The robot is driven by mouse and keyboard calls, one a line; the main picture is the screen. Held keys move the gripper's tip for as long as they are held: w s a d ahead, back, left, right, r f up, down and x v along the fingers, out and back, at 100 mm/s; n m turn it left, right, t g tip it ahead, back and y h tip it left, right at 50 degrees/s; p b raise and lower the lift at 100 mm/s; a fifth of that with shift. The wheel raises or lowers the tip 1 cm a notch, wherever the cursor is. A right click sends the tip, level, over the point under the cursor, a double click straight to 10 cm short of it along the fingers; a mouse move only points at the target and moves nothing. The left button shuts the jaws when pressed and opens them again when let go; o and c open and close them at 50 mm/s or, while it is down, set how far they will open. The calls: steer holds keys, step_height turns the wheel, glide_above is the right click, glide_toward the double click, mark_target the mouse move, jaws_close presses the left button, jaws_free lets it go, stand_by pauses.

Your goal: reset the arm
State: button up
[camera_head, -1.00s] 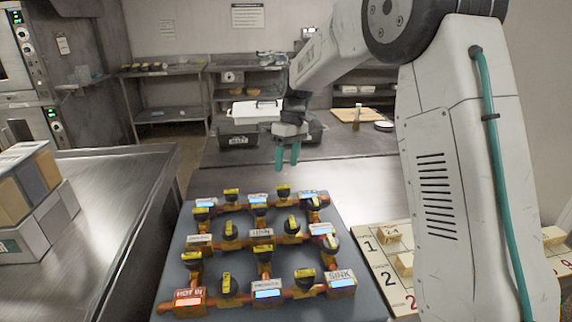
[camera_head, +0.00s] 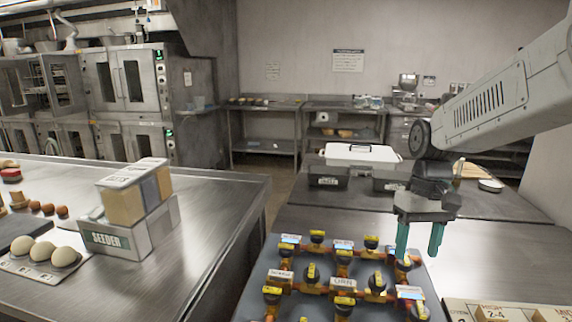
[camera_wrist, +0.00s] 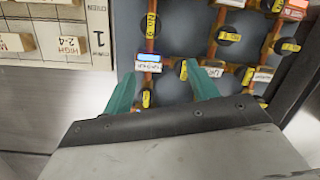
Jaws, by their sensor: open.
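My gripper (camera_head: 420,240) hangs fingers down over the right side of the pipe-and-valve panel (camera_head: 258,300) in the head view. Its two teal fingers are apart with nothing between them. In the wrist view my gripper (camera_wrist: 158,80) is also open and empty. The panel (camera_wrist: 190,30) fills the upper middle there, with copper pipes, black valve knobs with yellow tags, and labelled blocks. The fingertips show close to one white label block (camera_wrist: 149,66); I cannot tell the height between them.
A wooden numbered board (camera_head: 465,306) lies right of the panel. A white-lidded container (camera_head: 360,154) stands behind on the counter. On the left counter are a box labelled SEEDER (camera_head: 130,235) and a tray of eggs (camera_head: 40,262). A gap separates the two counters.

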steer(key=s+r+m+t, duration=0.1)
steer(key=s+r+t, duration=0.2)
steer(key=s, duration=1.8)
steer(key=shift+s+d+m+h, duration=0.2)
steer(key=shift+s+m+h, duration=0.1)
steer(key=shift+h, duration=0.1)
stand_by(0.7)
